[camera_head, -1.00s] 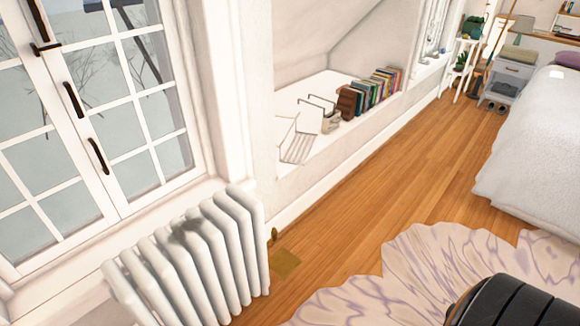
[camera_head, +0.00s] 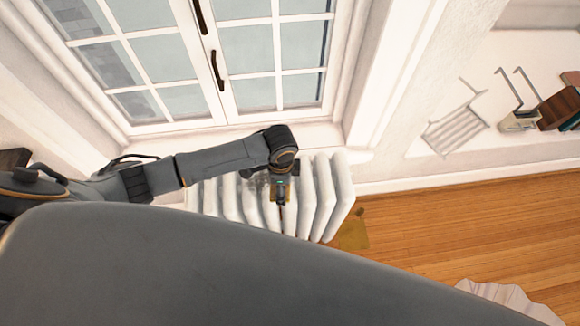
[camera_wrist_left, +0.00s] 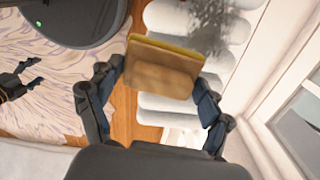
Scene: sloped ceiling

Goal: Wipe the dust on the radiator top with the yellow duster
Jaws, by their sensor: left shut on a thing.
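The white ribbed radiator (camera_head: 325,195) stands below the window. Grey dust (camera_head: 258,186) lies on its top beside my left gripper (camera_head: 280,196), which points down over the radiator's middle. The dust also shows as a dark speckled patch in the left wrist view (camera_wrist_left: 210,22). My left gripper is shut on the duster (camera_wrist_left: 160,80), a wooden block with a yellow edge, held between both fingers. The duster overlaps the radiator ribs in that view; I cannot tell whether it touches them. My right gripper (camera_wrist_left: 37,73) shows at the wrist view's left, fingers apart and empty, over the rug.
The window (camera_head: 255,65) and its sill are close behind the radiator. A small yellowish-brown patch (camera_head: 354,232) lies on the wooden floor to its right. A niche with a wire rack (camera_head: 455,130) and books is farther right. A pale rug (camera_wrist_left: 45,100) covers floor.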

